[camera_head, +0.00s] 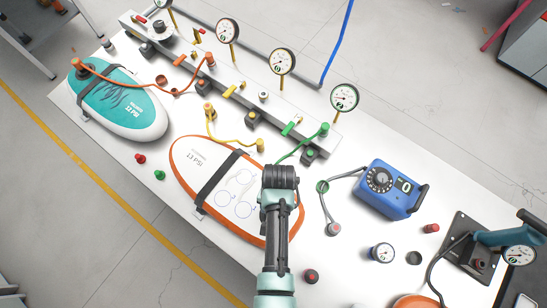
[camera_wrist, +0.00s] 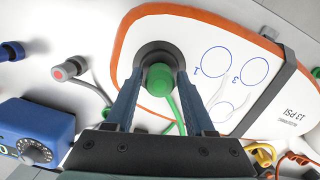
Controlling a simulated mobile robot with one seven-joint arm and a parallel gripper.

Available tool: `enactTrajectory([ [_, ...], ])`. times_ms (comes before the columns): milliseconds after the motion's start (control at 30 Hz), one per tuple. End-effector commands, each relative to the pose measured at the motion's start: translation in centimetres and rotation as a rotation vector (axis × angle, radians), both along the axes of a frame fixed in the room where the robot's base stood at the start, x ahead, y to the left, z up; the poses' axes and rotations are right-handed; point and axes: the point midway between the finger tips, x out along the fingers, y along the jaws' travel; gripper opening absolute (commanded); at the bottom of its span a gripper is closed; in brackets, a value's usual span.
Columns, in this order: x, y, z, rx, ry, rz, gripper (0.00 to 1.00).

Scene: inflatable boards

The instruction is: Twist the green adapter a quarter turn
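The green adapter (camera_wrist: 160,80) shows in the wrist view, at the black valve (camera_wrist: 158,58) near the end of the orange-rimmed white board (camera_head: 185,150). A green hose (camera_head: 298,150) runs from it toward the rail. In the wrist view my gripper (camera_wrist: 160,76) points at the valve, with one finger on each side of the adapter. A narrow gap seems to show on both sides, so the fingers look open around it. In the head view my gripper (camera_head: 280,178) hides the adapter and valve. How far the adapter is turned cannot be told.
A rail (camera_head: 240,92) with gauges and valves stands behind the board. A blue pump box (camera_head: 388,190) and a grey hose (camera_head: 334,212) lie to the right. A teal board (camera_head: 110,98) is at the left. Small loose caps (camera_head: 160,175) lie on the white table.

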Motion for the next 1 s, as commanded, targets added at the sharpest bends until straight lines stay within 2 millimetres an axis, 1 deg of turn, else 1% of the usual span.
enactTrajectory([
  [33, 0.0, 0.0, 0.0, 0.0, 0.0, 0.001, 0.65],
  [100, 0.0, 0.0, 0.0, 0.0, 0.0, 0.001, 0.75],
  [367, -0.1, 0.0, 0.0, 0.0, 0.001, 0.002, 0.75],
  [533, 0.1, 0.0, 0.8, 0.0, 0.0, 0.003, 0.75],
  [667, 0.3, -0.1, 2.5, 0.0, -0.002, 0.002, 0.75],
  [1000, 1.2, -0.4, 9.2, -0.001, -0.005, 0.002, 0.75],
])
